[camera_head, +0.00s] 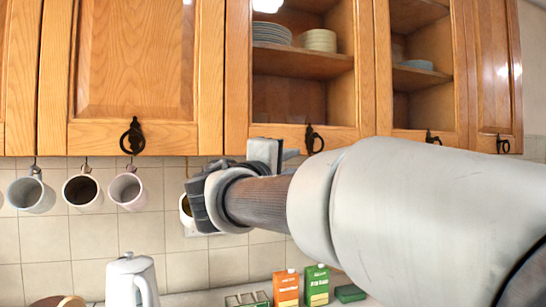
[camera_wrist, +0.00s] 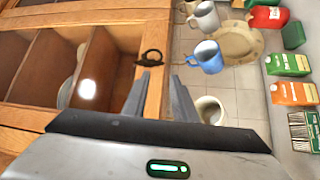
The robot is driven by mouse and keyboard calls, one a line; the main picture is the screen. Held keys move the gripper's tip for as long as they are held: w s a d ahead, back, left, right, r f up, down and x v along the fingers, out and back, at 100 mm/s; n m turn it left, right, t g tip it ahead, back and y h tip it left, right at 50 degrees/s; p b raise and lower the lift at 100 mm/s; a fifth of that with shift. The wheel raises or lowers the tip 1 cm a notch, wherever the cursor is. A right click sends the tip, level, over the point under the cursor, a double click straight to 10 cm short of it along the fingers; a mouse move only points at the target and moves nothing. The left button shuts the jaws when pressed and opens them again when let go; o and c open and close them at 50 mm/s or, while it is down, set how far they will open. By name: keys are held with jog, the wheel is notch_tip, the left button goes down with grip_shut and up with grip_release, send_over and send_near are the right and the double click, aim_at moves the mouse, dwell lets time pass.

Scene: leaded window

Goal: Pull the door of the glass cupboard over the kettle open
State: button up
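The glass-fronted cupboard door (camera_head: 247,70) is shut, with plates and bowls visible behind it. Its dark ring handle (camera_head: 314,138) hangs on the bottom rail; in the wrist view the handle (camera_wrist: 150,58) shows just beyond the fingertips. My gripper (camera_head: 278,152) is at the door's lower edge, left of the handle in the head view. In the wrist view my gripper (camera_wrist: 160,80) has its two fingers apart with nothing between them; any contact with the door cannot be told. The white kettle (camera_head: 131,279) stands at lower left, below the solid wooden door.
A solid door (camera_head: 135,60) is at left and a second glass door (camera_head: 383,70) at right. Mugs (camera_head: 82,192) hang under the cupboards; a white mug (camera_wrist: 210,110) hangs close to my gripper. Cartons (camera_head: 286,287) stand on the counter below.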

aim_at(314, 152)
jog(key=p+x, duration=0.2)
jog(key=x, duration=1.4)
jog(key=shift+s+d, duration=0.1)
grip_shut()
dwell(0.7)
